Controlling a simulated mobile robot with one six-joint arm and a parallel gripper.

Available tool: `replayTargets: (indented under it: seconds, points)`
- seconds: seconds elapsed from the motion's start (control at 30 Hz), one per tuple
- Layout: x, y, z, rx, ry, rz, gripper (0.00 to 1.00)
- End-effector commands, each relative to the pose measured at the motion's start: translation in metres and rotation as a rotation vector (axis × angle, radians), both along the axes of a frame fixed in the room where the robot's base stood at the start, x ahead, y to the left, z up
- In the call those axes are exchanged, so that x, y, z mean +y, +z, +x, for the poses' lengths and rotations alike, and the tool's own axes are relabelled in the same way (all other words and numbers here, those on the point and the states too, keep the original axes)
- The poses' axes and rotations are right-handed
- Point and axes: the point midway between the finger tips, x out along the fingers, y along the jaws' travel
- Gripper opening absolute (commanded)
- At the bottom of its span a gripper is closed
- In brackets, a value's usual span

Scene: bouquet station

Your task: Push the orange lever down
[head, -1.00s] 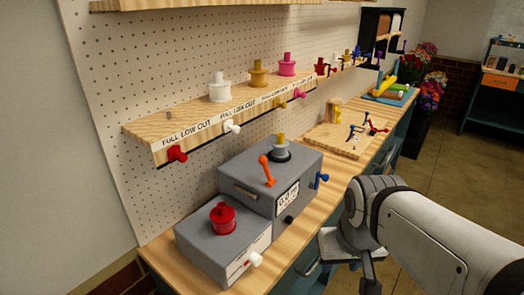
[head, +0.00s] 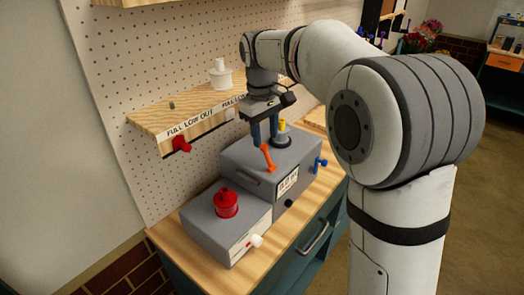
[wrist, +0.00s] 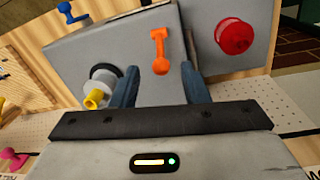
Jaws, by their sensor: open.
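The orange lever (head: 267,157) is on the taller grey box (head: 238,161) on the workbench. It also shows in the wrist view (wrist: 159,52), ahead of my fingers and roughly midway between them. My gripper (head: 265,140) points down just above and behind the lever in the head view. Its two dark blue fingers are apart and empty in the wrist view (wrist: 160,85). I cannot tell whether a finger touches the lever.
A yellow-topped knob (head: 282,125) on a dark ring stands beside the lever. A red knob (head: 226,203) sits on the lower grey box (head: 205,230). A blue handle (head: 320,163) juts from the taller box's right side. The shelf (head: 160,119) holds a white piece (head: 220,74).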

Motion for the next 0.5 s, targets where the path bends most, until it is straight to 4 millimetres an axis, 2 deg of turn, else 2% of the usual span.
replayTargets:
  seconds: [0.5]
  points:
    - [-0.003,-0.068,0.005,0.002,0.003,-0.001,0.41]
